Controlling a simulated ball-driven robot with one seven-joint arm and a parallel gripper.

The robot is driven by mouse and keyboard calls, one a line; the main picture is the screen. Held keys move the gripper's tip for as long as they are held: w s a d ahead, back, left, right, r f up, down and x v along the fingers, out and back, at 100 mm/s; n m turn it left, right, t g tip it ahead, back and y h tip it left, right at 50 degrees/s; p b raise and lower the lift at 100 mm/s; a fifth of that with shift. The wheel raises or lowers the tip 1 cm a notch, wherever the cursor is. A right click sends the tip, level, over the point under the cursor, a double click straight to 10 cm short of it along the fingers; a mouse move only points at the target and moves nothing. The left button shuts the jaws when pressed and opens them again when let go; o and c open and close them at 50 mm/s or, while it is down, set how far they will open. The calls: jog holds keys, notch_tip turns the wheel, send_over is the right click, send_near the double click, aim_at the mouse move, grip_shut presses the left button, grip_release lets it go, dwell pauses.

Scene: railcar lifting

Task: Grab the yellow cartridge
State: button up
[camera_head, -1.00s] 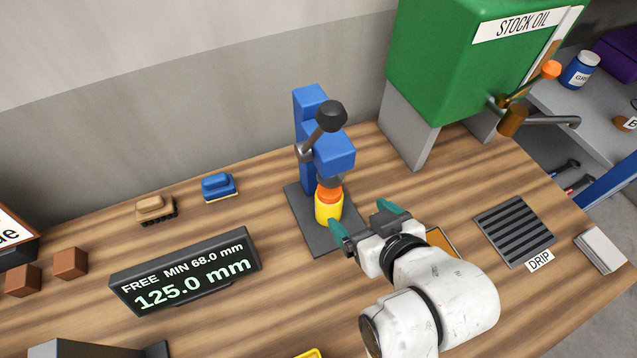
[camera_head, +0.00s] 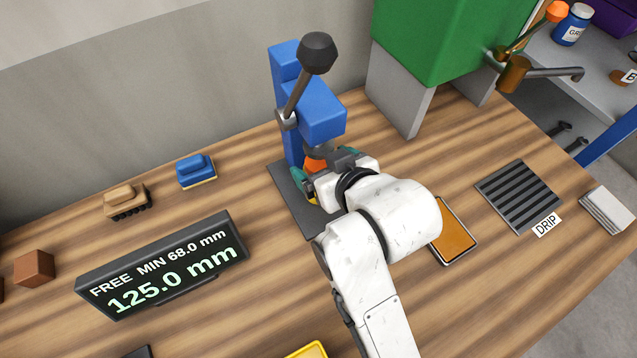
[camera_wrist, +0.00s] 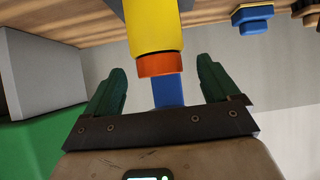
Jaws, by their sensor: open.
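The yellow cartridge with an orange cap stands on the dark base of the blue press (camera_head: 318,113). In the head view my gripper hides most of it, and its orange cap (camera_head: 315,163) shows above the gripper. In the wrist view the yellow cartridge (camera_wrist: 155,25) lies between and just beyond the two green fingers. My gripper (camera_wrist: 160,85) is open, with clear gaps on both sides of the cartridge. In the head view my gripper (camera_head: 325,172) reaches in at the press, its fingers on either side of the cartridge.
The press lever with a dark knob (camera_head: 316,52) rises above the cartridge. A display (camera_head: 165,265) reads 125.0 mm. An orange-topped tray (camera_head: 453,238) and a drip grate (camera_head: 518,195) are right.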

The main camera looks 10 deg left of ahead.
jog(key=shift+b+x, duration=0.6)
jog(key=shift+x, duration=0.55)
jog(key=c, duration=1.6)
grip_shut()
jog(key=shift+r, duration=0.1)
